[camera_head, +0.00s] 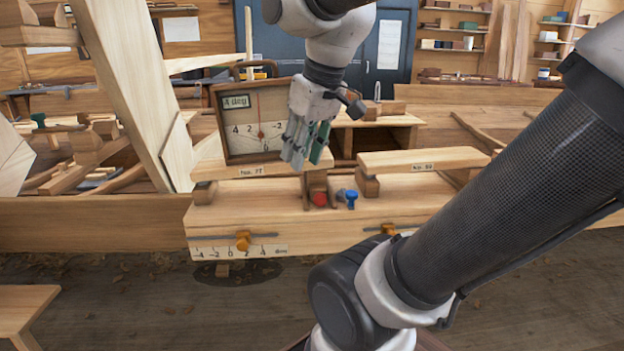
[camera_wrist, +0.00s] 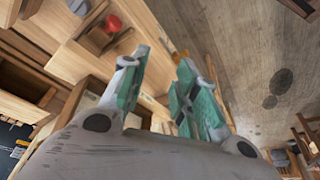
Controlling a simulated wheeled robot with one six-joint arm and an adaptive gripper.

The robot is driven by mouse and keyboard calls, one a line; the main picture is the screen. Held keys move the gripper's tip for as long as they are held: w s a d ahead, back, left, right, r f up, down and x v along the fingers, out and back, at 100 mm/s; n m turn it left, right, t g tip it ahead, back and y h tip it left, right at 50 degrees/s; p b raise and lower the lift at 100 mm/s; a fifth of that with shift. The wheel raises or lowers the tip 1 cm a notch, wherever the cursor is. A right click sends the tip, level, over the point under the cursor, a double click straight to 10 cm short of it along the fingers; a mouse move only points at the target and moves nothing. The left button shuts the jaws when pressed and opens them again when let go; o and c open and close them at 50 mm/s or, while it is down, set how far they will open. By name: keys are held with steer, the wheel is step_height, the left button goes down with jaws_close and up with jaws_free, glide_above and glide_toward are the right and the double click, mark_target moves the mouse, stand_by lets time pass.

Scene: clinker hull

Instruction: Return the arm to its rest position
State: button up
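My gripper (camera_head: 306,150) hangs in the upper middle of the head view, fingers pointing down, in front of the bench and beside the dial. In the wrist view its two green-padded fingers (camera_wrist: 160,85) stand apart with nothing held between them. My arm's upper links come in from the top of the head view, and a large dark link crosses the right side. The finger tips are above the plank marked No. 77 (camera_head: 235,171) and appear clear of it, though the exact gap cannot be told.
A framed dial (camera_head: 240,130) reading 4 deg stands just left of the gripper. A plank marked No. 52 (camera_head: 420,160) lies to the right. Wooden floor (camera_head: 150,300) is open in front.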

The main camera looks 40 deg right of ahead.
steer(key=shift+m, duration=0.6)
steer(key=s+f, duration=0.2)
steer(key=f, duration=0.1)
steer(key=s+f, duration=0.1)
steer(key=f, duration=0.1)
steer(key=shift+f, duration=0.1)
